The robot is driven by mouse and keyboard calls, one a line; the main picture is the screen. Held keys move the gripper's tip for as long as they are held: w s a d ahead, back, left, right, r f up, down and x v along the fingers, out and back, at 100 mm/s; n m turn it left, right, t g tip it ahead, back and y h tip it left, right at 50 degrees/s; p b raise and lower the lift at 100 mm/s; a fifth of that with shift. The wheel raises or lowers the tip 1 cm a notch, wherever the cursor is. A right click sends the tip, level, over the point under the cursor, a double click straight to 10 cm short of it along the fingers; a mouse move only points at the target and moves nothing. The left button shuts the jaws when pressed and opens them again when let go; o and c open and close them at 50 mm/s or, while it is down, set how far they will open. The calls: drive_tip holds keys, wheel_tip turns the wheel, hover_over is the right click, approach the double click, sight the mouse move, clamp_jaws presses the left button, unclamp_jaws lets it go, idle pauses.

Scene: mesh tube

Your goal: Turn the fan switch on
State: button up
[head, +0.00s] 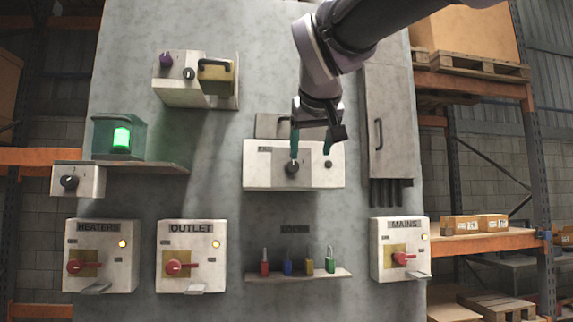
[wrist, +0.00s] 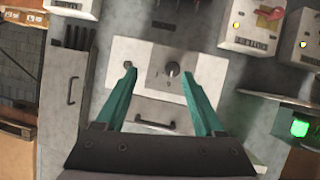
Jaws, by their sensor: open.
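The white fan box (head: 260,172) is on the grey panel in the middle of the head view, with a small label at its upper left. The left finger's tip appears just above the knob. In the wrist view, which is turned over, the knob (wrist: 172,69) lies between the open fingers, close to the right one. The gap in depth is hard to judge. A small dark spot shows at the box's right.
Heaters box (head: 100,255), outlet box (head: 191,257) and mains box (head: 400,250) have red handles and yellow lights. A small shelf (head: 300,277) holds several coloured padlocks. A green lamp (head: 121,138) glows at left. A tall grey cabinet (head: 390,120) stands close right of the fan box.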

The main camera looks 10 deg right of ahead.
sight(292, 165)
drive_tip(key=shift+n+t, duration=0.4)
drive_tip(key=shift+n, duration=0.1)
drive_tip(key=w, duration=0.3)
drive_tip(key=w+a+f, duration=0.1)
drive_tip(key=w, duration=0.2)
drive_tip(key=w+a+f, duration=0.1)
drive_tip(key=w, duration=0.3)
drive_tip(key=shift+a, duration=0.2)
clamp_jaws()
